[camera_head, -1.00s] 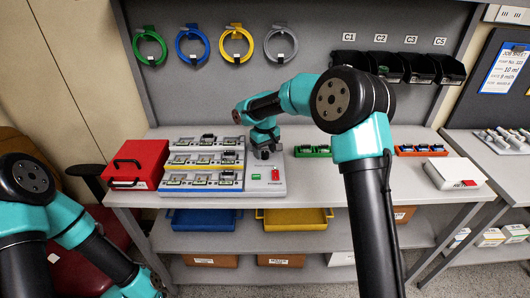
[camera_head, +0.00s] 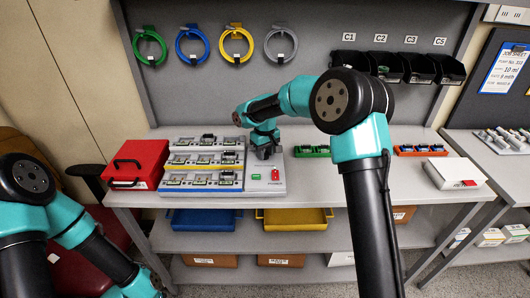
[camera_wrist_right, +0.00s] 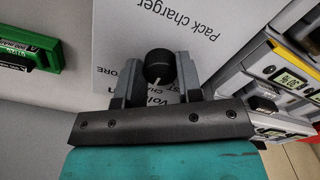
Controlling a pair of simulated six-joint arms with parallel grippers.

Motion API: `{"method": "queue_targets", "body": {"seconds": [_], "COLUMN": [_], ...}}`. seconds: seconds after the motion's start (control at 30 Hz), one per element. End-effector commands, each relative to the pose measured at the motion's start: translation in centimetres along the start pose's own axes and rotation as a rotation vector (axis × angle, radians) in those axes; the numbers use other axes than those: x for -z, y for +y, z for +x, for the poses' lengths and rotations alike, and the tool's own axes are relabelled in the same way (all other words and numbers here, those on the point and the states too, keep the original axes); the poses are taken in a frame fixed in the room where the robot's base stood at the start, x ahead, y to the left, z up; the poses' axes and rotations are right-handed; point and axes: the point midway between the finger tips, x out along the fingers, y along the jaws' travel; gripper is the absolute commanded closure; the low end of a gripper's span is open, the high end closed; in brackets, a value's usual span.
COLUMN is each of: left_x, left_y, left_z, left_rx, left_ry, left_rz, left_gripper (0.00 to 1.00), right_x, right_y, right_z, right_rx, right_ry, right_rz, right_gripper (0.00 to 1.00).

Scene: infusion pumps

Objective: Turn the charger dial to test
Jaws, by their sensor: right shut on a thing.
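The pack charger (camera_head: 262,176) is a grey panel on the bench, joined to rows of battery bays. It has a green button and a red switch at its front. In the right wrist view, its black round dial (camera_wrist_right: 159,66) has a white pointer line toward the bottom of the picture. My right gripper (camera_head: 264,153) is over the back of the panel; its fingers (camera_wrist_right: 156,80) are shut on the dial, one each side. Printed words beside the dial are partly covered, so I cannot tell which setting it points at. My left gripper is out of view; only its arm shows.
The battery bays (camera_head: 203,164) stand directly left of the panel, with a red case (camera_head: 135,164) beyond. A green rack (camera_head: 312,151), an orange rack (camera_head: 421,150) and a white box (camera_head: 456,173) stand to the right. The bench front right of the charger is clear.

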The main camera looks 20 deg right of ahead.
Motion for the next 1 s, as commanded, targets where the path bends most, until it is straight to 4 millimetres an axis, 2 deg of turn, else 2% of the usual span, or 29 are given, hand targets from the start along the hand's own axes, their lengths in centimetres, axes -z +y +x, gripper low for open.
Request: {"method": "queue_targets", "body": {"seconds": [0.27,0.47,1.0], "left_x": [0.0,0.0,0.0], "left_y": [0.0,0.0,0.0], "left_z": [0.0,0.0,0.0], "left_rx": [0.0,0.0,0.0], "left_ry": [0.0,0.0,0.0], "left_rz": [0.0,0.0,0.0], "left_gripper": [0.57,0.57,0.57], "right_x": [0.01,0.01,0.04], "right_y": [0.01,0.03,0.09], "right_z": [-0.03,-0.04,-0.05], "right_rx": [0.0,0.0,0.0], "right_ry": [0.0,0.0,0.001], "right_rz": [-0.036,-0.125,-0.558], "right_gripper": [0.9,0.9,0.9]}}
